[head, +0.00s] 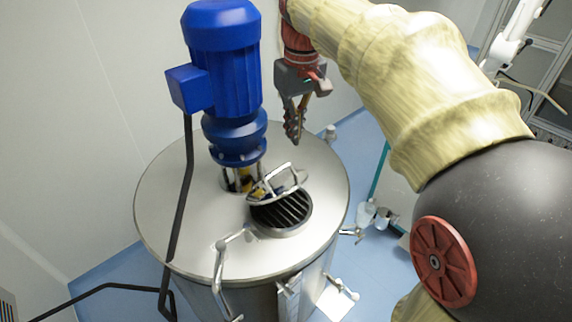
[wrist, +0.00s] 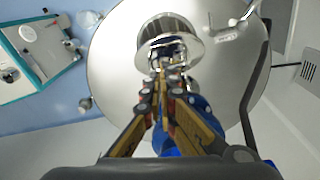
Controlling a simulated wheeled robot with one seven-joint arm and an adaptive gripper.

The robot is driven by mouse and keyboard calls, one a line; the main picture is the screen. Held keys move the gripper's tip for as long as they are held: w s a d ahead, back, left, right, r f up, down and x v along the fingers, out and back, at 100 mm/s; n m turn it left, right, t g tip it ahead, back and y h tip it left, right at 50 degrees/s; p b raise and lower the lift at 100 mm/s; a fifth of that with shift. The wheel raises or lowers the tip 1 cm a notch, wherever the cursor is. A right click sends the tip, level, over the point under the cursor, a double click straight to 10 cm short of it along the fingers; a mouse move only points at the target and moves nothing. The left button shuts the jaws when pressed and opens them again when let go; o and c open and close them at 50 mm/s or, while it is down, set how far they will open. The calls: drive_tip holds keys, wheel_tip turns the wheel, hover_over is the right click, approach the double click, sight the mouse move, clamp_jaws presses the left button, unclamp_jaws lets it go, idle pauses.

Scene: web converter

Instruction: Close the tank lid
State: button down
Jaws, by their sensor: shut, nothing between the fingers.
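The steel tank (head: 172,222) has a round hatch with a dark grate (head: 283,212) in its top, also visible in the wrist view (wrist: 168,27). The small round tank lid (head: 276,188) stands tilted open on the motor side of the hatch, with a metal handle frame on it. In the wrist view the shiny lid (wrist: 190,50) lies just beyond my fingertips. My gripper (head: 293,138) is shut and empty, pointing down above and behind the lid. In the wrist view my fingertips (wrist: 165,82) overlap the lid's near part; I cannot tell whether they touch.
A tall blue motor (head: 224,75) stands on the tank top left of my gripper. A curved metal handle (head: 218,275) rises at the tank's front. A black cable (head: 183,190) hangs at the left. A teal-edged panel (wrist: 40,55) lies beside the tank.

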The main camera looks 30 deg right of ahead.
drive_tip(key=w+a+n, duration=0.1)
drive_tip(key=n+p, duration=0.2)
hover_over(286, 184)
drive_tip(key=shift+t+y, duration=0.3)
drive_tip(key=shift+t, duration=0.1)
wheel_tip(286, 184, down, 12)
drive_tip(key=shift+d, duration=0.1)
drive_tip(key=shift+s+f, duration=0.2)
drive_tip(key=shift+s, duration=0.15)
drive_tip(key=shift+f, duration=0.3)
drive_tip(key=shift+f, duration=0.1)
